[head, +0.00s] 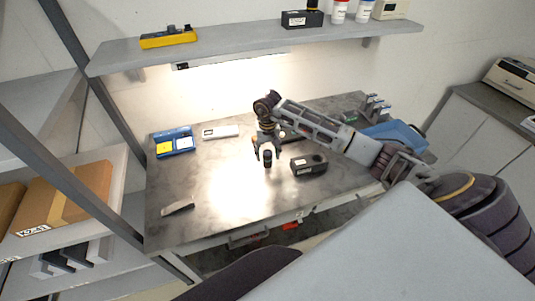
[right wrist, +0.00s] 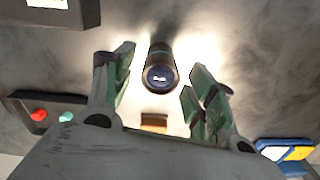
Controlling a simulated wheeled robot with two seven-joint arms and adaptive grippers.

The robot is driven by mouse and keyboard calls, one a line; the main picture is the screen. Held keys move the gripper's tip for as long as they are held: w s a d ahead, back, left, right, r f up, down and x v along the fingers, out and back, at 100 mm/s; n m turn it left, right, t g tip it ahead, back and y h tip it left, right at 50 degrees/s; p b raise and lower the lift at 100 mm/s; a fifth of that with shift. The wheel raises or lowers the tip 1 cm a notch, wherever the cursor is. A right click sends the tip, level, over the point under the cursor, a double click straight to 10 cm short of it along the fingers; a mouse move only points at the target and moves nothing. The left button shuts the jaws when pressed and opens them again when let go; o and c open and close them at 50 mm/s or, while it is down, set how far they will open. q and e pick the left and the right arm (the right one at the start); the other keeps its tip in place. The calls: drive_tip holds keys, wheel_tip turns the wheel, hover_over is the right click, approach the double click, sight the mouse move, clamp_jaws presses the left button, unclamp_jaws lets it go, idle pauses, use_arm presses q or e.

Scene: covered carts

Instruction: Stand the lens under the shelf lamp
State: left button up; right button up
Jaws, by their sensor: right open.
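The lens (head: 267,159), a small dark cylinder, appears to stand upright on the grey worktop (head: 195,220), right of the bright patch of light. In the right wrist view the lens (right wrist: 160,72) shows its bluish glass end toward the camera. My right gripper (head: 266,150) is open just at the lens; in the right wrist view its fingers (right wrist: 161,75) are on either side of it with gaps, not visibly touching. The shelf lamp (head: 230,60) glows under the shelf (head: 215,42). My left gripper is not in view.
A black box-shaped device (head: 309,165) is close right of the lens. A blue case (head: 174,142) and a white device (head: 220,132) lie at the back left. A flat grey piece (head: 178,208) lies front left. A blue bin (head: 396,135) is at right. The worktop's middle left is clear.

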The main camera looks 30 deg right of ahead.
sight(268, 152)
wheel_tip(268, 152, up, 11)
drive_tip(key=b, duration=0.2)
idle(0.6)
